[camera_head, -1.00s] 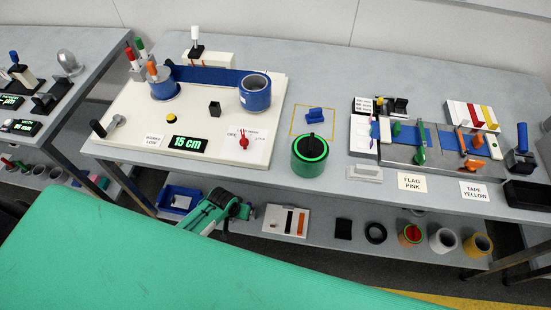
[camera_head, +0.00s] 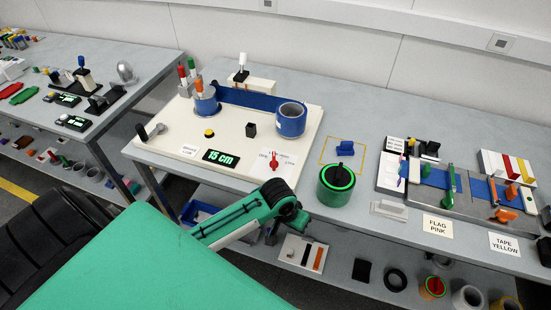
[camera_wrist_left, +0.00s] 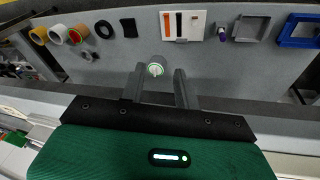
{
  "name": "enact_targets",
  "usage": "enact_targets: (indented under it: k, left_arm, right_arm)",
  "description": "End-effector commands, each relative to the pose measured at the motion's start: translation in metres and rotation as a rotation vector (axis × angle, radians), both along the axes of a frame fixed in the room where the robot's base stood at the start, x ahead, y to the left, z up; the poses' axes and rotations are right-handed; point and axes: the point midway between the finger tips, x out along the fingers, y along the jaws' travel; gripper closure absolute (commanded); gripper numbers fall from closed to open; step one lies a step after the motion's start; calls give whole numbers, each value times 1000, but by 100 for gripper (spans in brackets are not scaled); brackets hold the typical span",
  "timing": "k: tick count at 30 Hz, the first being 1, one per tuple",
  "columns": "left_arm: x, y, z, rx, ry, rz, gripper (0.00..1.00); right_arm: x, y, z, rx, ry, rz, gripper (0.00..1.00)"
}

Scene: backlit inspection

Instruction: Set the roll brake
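The cream board (camera_head: 185,145) stands on the grey table with a display (camera_head: 221,158) reading "15 cm". It carries a red knob (camera_head: 274,161) on a white label plate, a black lever (camera_head: 142,132) at its left edge, a yellow button (camera_head: 209,133) and a blue roll (camera_head: 291,120). Which control is the roll brake I cannot tell for sure. My left gripper (camera_wrist_left: 158,88) has its fingers apart in the left wrist view. My right gripper is not seen.
A grey fixture (camera_head: 458,195) with coloured flags is further right. The lower shelf holds a black ring (camera_head: 396,280), also in the left wrist view (camera_wrist_left: 104,29), and a blue tray (camera_wrist_left: 300,30).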

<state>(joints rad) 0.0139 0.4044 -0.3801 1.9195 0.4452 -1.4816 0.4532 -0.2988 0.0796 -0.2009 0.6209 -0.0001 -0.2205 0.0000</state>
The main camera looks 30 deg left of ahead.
Motion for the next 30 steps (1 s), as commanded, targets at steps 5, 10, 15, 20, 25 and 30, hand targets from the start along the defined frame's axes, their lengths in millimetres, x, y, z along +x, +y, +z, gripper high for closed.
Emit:
enact_targets:
  k: [5,10,15,20,25,30]
  left_arm:
    - [0,-4,43,5,7,-25,68]
    - [17,4,57,11,38,7,68]
    - [38,18,73,25,74,56,68]
    - [65,42,99,50,116,144,68]
    - [95,80,139,82,171,283,68]
    - [116,121,185,103,221,448,68]
  right_arm:
    - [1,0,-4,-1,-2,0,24]
    - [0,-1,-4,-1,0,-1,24]
    - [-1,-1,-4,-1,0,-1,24]
    - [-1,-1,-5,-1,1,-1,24]
    - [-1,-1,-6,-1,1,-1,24]
    - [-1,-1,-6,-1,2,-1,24]
